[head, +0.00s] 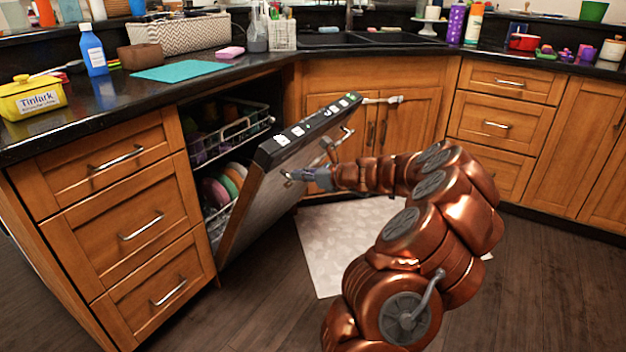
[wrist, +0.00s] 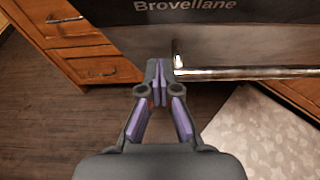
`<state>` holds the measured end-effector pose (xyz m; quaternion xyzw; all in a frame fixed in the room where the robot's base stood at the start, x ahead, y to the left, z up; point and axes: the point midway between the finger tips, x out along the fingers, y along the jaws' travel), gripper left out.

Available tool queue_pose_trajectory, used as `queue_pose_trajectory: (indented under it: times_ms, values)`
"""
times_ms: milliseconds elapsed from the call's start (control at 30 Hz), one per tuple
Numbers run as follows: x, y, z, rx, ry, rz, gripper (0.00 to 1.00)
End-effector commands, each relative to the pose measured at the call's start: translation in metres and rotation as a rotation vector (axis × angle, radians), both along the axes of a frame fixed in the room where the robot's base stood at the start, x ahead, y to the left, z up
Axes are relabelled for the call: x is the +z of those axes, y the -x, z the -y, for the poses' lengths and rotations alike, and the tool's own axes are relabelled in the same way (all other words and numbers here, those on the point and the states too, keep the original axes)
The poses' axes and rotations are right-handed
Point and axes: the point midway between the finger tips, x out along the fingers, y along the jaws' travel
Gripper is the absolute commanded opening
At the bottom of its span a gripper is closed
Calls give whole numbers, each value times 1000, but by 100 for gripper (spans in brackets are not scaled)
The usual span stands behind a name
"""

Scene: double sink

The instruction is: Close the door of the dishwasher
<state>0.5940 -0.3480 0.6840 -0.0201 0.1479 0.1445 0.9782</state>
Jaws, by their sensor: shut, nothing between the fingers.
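The dishwasher door (head: 262,205) stands partly open, tilted out from the counter, with a dark control strip along its top edge. Its front, marked "Brovellane" (wrist: 185,5), fills the top of the wrist view. A metal bar handle (wrist: 250,73) runs across that front and also shows in the head view (head: 346,137). My gripper (head: 288,175) is at the door's front. In the wrist view its fingers (wrist: 160,66) are together and empty, just left of the handle's left end. I cannot tell whether they touch the door.
Inside the dishwasher, an upper rack (head: 235,132) and plates (head: 217,192) show behind the door. Wooden drawers (head: 140,225) stand to the left, sink cabinets (head: 400,125) to the right. A pale mat (head: 325,255) lies on the floor. Dark floor (head: 260,310) in front is clear.

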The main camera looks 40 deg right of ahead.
Motion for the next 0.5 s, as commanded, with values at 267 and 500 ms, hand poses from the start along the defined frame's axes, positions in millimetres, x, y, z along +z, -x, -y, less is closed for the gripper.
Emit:
queue_pose_trajectory:
  times_ms: [267, 500]
  values:
    - [16, -26, -7, -1, 4, 2, 0]
    - [20, -30, -9, 0, 3, 2, 0]
